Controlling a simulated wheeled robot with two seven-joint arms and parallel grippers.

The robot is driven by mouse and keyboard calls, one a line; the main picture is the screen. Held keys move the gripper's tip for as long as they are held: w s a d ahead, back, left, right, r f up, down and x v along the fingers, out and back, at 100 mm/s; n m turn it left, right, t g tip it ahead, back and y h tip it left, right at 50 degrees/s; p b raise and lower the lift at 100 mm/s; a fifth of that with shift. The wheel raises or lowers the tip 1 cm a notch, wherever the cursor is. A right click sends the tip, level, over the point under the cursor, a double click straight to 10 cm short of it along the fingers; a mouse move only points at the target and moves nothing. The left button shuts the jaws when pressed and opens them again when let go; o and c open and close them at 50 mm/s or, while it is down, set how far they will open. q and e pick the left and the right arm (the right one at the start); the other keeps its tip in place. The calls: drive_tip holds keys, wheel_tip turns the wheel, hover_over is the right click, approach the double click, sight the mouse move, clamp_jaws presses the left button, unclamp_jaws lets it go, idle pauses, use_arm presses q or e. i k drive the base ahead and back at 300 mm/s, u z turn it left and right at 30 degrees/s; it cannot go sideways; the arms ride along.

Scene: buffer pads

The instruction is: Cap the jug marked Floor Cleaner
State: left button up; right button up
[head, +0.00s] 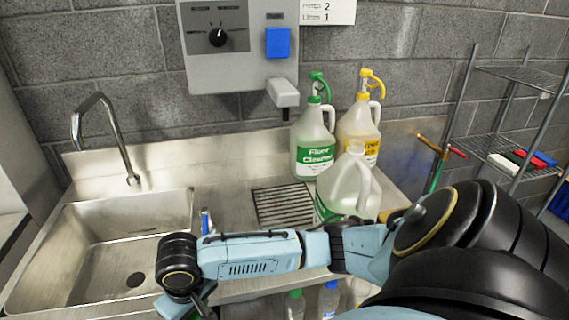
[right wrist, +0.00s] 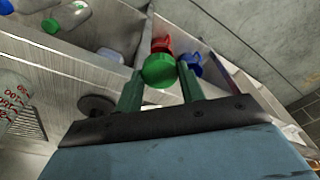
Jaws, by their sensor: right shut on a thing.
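My right gripper (right wrist: 159,78) is shut on a green cap (right wrist: 159,70), held between the two fingertips in the right wrist view. In the head view my right arm crosses the front of the counter and its hand is mostly hidden at the bottom left. A clear jug with an open neck (head: 345,178) stands on the counter, its lower part and green label mostly hidden by my arm. Behind it stands a jug labelled Floor Cleaner (head: 313,143) with a green pump top. A yellow-labelled jug (head: 359,125) with a yellow pump is beside that one. My left gripper is out of view.
A red object (right wrist: 161,45) and a blue object (right wrist: 195,62) lie just beyond the green cap. A steel sink (head: 110,250) is at left, a drain grate (head: 283,206) mid-counter. Capped bottles (head: 329,300) stand below the counter. A wire rack (head: 500,150) is at right.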

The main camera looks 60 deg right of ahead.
sight(350, 186)
drive_tip(key=u, duration=1.55)
drive_tip(key=k, duration=2.4)
drive_tip(key=z, duration=1.4)
